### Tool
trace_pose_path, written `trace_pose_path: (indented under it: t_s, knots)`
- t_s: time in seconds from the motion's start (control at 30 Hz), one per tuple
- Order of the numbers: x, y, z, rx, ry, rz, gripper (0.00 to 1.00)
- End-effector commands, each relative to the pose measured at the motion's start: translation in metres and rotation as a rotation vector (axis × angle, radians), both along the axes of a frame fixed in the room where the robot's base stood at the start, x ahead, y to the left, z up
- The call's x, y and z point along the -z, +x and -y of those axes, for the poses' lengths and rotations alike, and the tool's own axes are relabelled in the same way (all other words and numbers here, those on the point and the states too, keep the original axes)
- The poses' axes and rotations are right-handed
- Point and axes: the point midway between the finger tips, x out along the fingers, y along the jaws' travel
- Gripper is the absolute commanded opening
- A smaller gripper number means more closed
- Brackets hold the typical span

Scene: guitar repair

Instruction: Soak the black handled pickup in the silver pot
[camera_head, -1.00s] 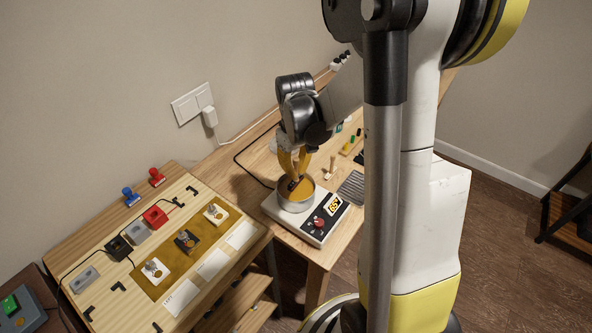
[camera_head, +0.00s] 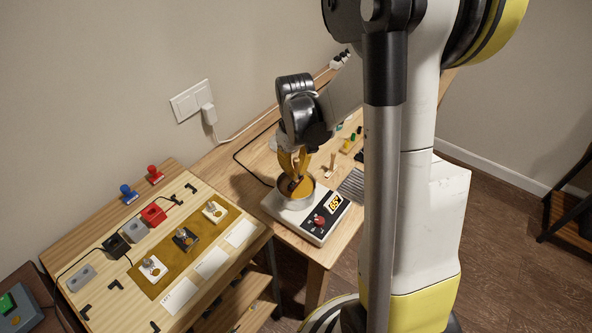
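The silver pot (camera_head: 297,204) stands on a white heater with a red knob and holds amber liquid. My gripper (camera_head: 293,176) points down over the pot, its yellow fingers close together at the rim's height.
The heater (camera_head: 318,227) sits at the table's front corner. To the left, a wooden board (camera_head: 95,240) carries a brown mat (camera_head: 203,233) with several small parts, grey, black and red blocks, and white cards. Red and blue stamps (camera_head: 154,175) stand behind. My arm column hides the table's right side.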

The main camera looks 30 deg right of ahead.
Motion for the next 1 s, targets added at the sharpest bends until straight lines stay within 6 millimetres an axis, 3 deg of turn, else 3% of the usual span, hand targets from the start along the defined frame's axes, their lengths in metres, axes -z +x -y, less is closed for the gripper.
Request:
trace_pose_path:
  t_s: [1.0]
  knots:
    - [0.035,0.0,0.0,0.0,0.0,0.0,0.0]
